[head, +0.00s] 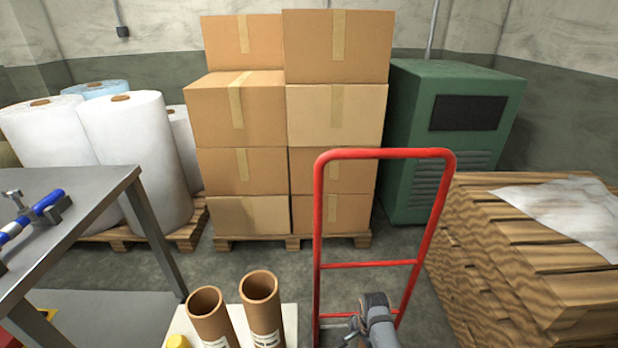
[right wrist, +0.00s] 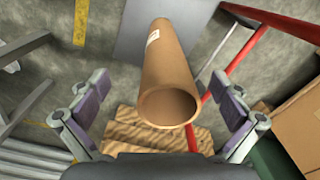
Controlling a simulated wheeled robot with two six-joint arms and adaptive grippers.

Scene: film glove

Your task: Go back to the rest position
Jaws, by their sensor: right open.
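My right gripper (right wrist: 158,80) is open in the right wrist view, its two padded fingers spread wide. A brown cardboard tube (right wrist: 170,62) with a white label shows between and beyond the fingers, with a visible gap on each side. In the head view, part of my right arm (head: 377,318) shows at the bottom, in front of the red hand truck (head: 385,153); its fingers are not clear there. Two open-topped cardboard tubes (head: 206,318) (head: 262,310) stand to its left on a pale surface (head: 290,325). My left gripper is not in view.
A grey metal table (head: 75,185) with a blue-handled tool (head: 40,208) stands at left. White film rolls (head: 140,150), stacked cartons (head: 240,110) and a green cabinet (head: 440,80) line the back. Stacked wooden pallets (head: 500,250) stand at right.

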